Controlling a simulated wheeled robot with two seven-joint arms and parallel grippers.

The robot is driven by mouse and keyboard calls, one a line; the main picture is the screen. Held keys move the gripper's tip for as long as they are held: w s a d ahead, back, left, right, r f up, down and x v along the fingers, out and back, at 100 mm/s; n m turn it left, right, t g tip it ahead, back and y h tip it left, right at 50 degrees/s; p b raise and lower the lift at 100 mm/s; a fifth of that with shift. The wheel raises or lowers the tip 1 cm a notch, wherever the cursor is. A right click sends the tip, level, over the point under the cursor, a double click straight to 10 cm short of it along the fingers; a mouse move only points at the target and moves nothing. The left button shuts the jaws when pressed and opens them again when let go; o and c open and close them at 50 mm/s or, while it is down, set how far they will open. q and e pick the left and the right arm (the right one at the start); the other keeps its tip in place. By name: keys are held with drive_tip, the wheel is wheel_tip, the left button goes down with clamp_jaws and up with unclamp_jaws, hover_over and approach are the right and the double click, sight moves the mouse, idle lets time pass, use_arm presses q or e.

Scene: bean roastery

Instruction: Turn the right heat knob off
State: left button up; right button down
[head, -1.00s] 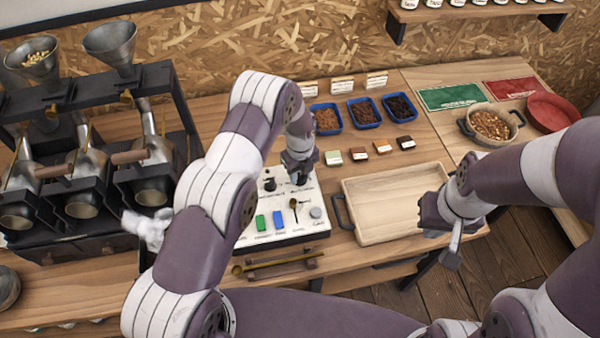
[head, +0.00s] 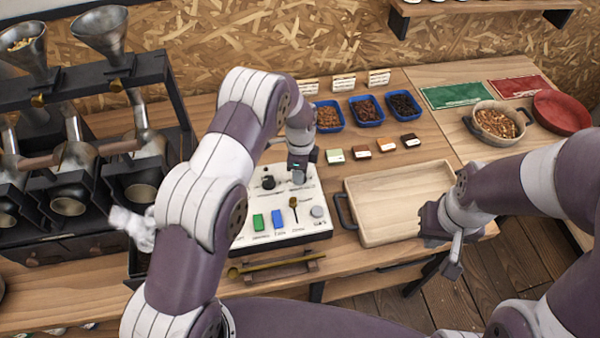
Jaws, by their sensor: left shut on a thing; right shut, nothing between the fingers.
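The white control panel (head: 249,236) lies on the wooden bench. Its left black knob (head: 268,183) is in plain view. My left gripper (head: 298,180) points down at the panel's upper right, where the right heat knob sits, and is shut on that knob. The gripper hides most of the knob, so I cannot read its setting. My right gripper (head: 453,265) is shut and empty, in front of the wooden tray's right end.
Green and blue switches (head: 277,219) and a small lever (head: 293,207) are on the panel's front half. The wooden tray (head: 390,238) is to the right. Blue bean trays (head: 366,123) stand behind. Metal roasters (head: 140,187) fill the left.

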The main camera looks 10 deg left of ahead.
use_arm(q)
drive_tip(key=n+b, duration=0.2)
drive_tip(key=n, duration=0.7)
drive_tip(key=shift+w+n, duration=0.1)
drive_tip(key=shift+n, duration=0.3)
drive_tip(key=shift+r+n+b, duration=0.1)
drive_tip(key=shift+n+b, duration=0.4)
drive_tip(key=shift+n, duration=1.3)
drive_tip(key=o, duration=1)
wheel_tip(320, 180, up, 13)
drive_tip(key=shift+f, duration=0.2)
